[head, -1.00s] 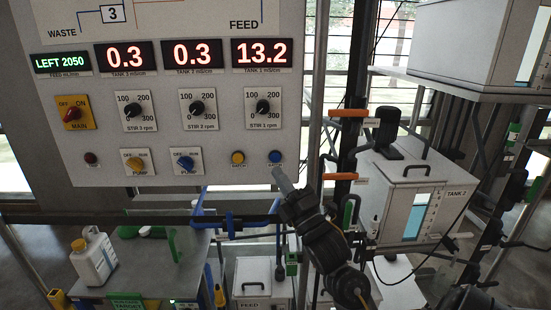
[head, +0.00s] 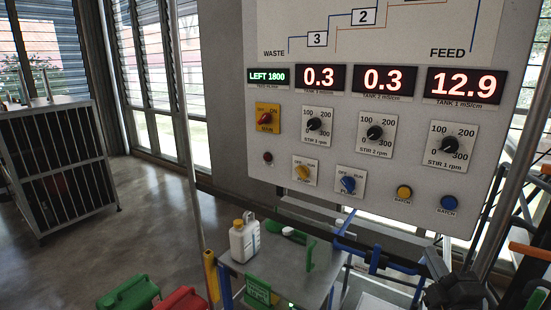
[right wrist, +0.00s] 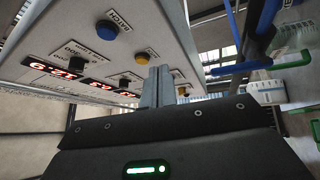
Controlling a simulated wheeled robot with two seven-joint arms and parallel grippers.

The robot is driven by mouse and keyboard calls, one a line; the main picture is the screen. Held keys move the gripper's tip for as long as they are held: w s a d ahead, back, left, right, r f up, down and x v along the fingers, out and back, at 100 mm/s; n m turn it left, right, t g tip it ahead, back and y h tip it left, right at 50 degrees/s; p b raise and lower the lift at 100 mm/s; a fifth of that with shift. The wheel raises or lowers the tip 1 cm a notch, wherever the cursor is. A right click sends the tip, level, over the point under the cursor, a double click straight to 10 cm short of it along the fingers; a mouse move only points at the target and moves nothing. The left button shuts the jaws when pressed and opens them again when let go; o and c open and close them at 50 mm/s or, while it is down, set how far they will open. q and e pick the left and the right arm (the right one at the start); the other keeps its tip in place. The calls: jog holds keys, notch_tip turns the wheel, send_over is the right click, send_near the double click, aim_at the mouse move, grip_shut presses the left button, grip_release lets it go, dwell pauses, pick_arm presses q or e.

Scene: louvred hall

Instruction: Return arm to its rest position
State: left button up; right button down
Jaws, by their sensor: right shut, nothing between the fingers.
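My right gripper (head: 434,262) is at the lower right of the head view, below the control panel (head: 400,215) and its blue batch button (head: 449,202). Its wrist is dark and partly cut by the view. In the right wrist view the grey fingers (right wrist: 157,86) are together and empty, pointing toward the panel's underside, with the blue button (right wrist: 107,30) and yellow button (right wrist: 142,58) beyond. I cannot see them touching anything. The left gripper is not in view.
Green-lit and red displays (head: 467,85) read LEFT 1800, 0.3, 0.3 and 12.9. Below the panel, a bench (head: 270,262) holds a white jug (head: 244,243). Blue pipes (head: 375,260) run near my gripper. A barred cabinet (head: 60,165) stands left, with open floor between.

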jog(key=s+a+f+m+g, duration=0.2)
jog(key=f+g, duration=0.1)
jog(key=f, duration=0.4)
jog(key=s+a+f+m+g, duration=0.2)
jog(key=f+m+g, duration=0.1)
jog(key=f, duration=0.3)
jog(key=s+a+f+m+g+y, duration=0.1)
jog(key=s+a+f+m+g, duration=0.25)
jog(key=s+f, duration=0.3)
jog(key=s+a+f+m+g, duration=0.2)
jog(key=s+f+g, duration=0.2)
jog(key=s+f, duration=0.3)
jog(key=s+a+f+m+g+y, duration=0.1)
jog(key=s+a+f+m+g, duration=0.3)
jog(key=s, duration=0.5)
notch_tip(320, 180, down, 27)
jog(key=n+g+b, duration=0.1)
jog(key=n, duration=0.1)
jog(key=s+d+f, duration=0.2)
jog(key=s+f, duration=0.6)
jog(key=s+d+f+g, duration=0.1)
jog(key=s+d+f, duration=0.1)
jog(key=s+f, duration=0.6)
jog(key=shift+s+f+b, duration=0.35)
jog(key=shift+f+b, duration=0.05)
jog(key=shift+f, duration=0.4)
jog(key=shift+g, duration=0.25)
dwell(0.5)
